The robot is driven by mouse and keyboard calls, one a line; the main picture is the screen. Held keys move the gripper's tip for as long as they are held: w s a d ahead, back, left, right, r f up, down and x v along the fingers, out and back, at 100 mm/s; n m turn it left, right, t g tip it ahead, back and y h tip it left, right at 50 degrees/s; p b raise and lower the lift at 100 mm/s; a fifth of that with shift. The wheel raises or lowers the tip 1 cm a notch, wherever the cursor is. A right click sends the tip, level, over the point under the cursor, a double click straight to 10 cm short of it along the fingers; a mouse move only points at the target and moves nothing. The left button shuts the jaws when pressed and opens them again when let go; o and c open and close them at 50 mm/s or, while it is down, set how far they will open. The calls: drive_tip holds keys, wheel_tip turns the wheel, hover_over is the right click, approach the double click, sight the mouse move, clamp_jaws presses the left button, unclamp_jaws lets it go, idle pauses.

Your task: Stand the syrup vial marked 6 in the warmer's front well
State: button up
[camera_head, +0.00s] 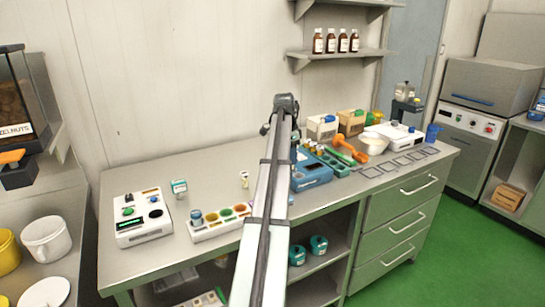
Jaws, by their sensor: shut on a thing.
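My arm rises through the middle of the view and bends down behind itself, so my gripper and anything in it are hidden. A small pale vial-like item with a yellowish part (244,179) stands on the counter left of my arm; its mark is too small to read. I cannot tell for sure which device is the warmer, and no number 6 is legible.
A white tray (195,236) with several coloured round wells lies at the counter's front, left of my arm. A teal-labelled jar (179,187) stands behind it. Orange and green tools, a white bowl (375,144) and boxes crowd the right. The back-left counter (135,174) is bare.

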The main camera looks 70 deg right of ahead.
drive_tip(key=shift+n, duration=0.7)
drive_tip(key=s+d, duration=0.2)
drive_tip(key=s, duration=0.1)
drive_tip(key=shift+d, duration=0.4)
drive_tip(key=shift+f, duration=0.2)
drive_tip(key=shift+f, duration=2.7)
drive_tip(key=shift+f, duration=0.6)
drive_tip(key=o, duration=0.8)
drive_tip(key=shift+c, duration=0.2)
wheel_tip(320, 180, up, 11)
drive_tip(key=w+a, duration=0.1)
drive_tip(key=shift+w, duration=0.2)
